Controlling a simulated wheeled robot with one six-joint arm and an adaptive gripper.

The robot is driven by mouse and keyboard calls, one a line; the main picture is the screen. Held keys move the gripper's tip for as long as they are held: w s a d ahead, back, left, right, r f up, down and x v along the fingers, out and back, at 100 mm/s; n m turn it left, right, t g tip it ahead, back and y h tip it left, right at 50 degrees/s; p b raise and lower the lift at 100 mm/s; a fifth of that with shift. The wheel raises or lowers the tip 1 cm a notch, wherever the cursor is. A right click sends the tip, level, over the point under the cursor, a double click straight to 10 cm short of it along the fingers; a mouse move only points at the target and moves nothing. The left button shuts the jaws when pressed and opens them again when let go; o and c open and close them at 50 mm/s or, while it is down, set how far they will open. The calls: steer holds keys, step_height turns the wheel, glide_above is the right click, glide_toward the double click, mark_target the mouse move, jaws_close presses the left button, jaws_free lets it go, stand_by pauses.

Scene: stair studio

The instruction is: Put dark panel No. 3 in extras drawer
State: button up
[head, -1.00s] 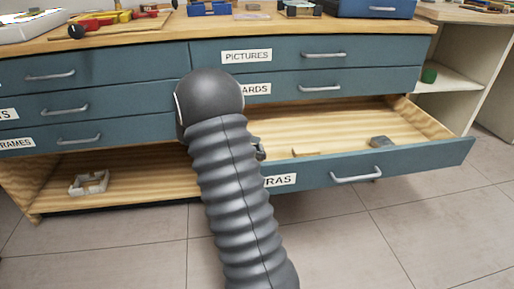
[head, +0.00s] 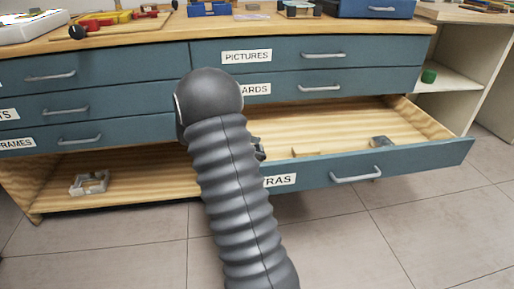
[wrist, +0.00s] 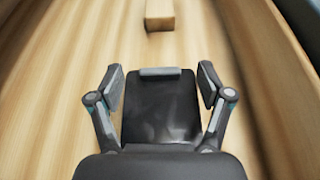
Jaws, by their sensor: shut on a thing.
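The extras drawer (head: 330,176) is pulled open at the lower right in the head view; its label is partly hidden by my arm and shows "RAS". In the wrist view, my gripper (wrist: 161,88) is over the drawer's pale wooden floor (wrist: 60,90). It is shut on a dark panel (wrist: 160,112), whose flat face shows between the two fingers, with a grey strip at its far edge. I see no number on it. I cannot tell whether the panel touches the floor. In the head view my arm hides the panel and most of the gripper.
A small wooden block (wrist: 159,14) lies ahead of the panel in the drawer, and a grey block (head: 382,142) lies farther right. Much of the drawer floor is clear. A pale frame-shaped piece (head: 89,183) lies on the low shelf at left. Tools lie on the bench top (head: 130,38).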

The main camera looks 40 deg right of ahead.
steer(key=shift+s+a+f, duration=0.1)
steer(key=shift+s+f, duration=0.05)
steer(key=shift+f, duration=0.4)
steer(key=o, duration=1.1)
steer(key=shift+r, duration=0.1)
steer(key=shift+r+p, duration=3.5)
steer(key=shift+r, duration=0.65)
